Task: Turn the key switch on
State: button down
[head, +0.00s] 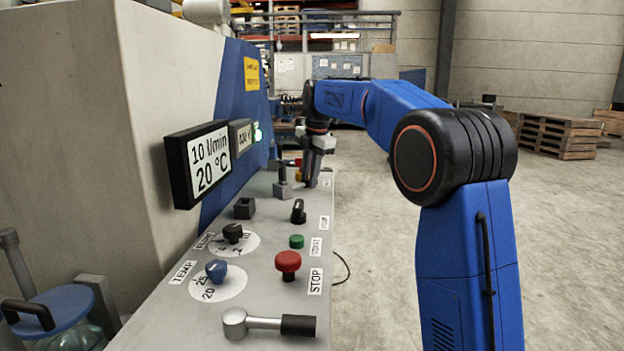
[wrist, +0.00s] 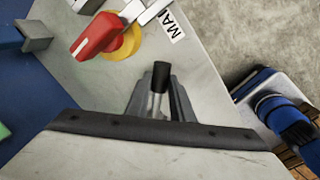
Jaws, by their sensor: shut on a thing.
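My gripper (head: 312,170) is at the far end of the sloping grey control panel (head: 262,268). In the wrist view its two grey fingers (wrist: 158,92) are closed around a small upright piece with a black top (wrist: 161,75) and a metal shaft, which looks like the key. The fingers hide part of it and the switch body, so I cannot tell how far it is turned. In the head view the key is too small and covered to make out.
A red rotary handle on a yellow disc (wrist: 122,42) sits close beside my fingers, by a partly cut-off label (wrist: 172,25). Nearer on the panel are a red stop button (head: 288,262), a green button (head: 296,241), black and blue knobs, and a lever (head: 268,323). Open floor lies right.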

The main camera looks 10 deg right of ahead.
jog(key=shift+w+a+n, duration=0.35)
jog(key=shift+w+n, duration=0.15)
jog(key=shift+n, duration=0.2)
jog(key=shift+w+a+n, duration=0.3)
jog(key=shift+w+n, duration=0.2)
jog(key=shift+n, duration=0.2)
jog(key=shift+w+y, duration=0.1)
jog(key=shift+y, duration=0.2)
jog(key=c, duration=1.6)
grip_release()
jog(key=shift+a, duration=0.1)
jog(key=shift+o, duration=0.2)
jog(key=v, duration=1.7)
jog(key=shift+w+r, duration=0.2)
jog(key=shift+r, duration=0.05)
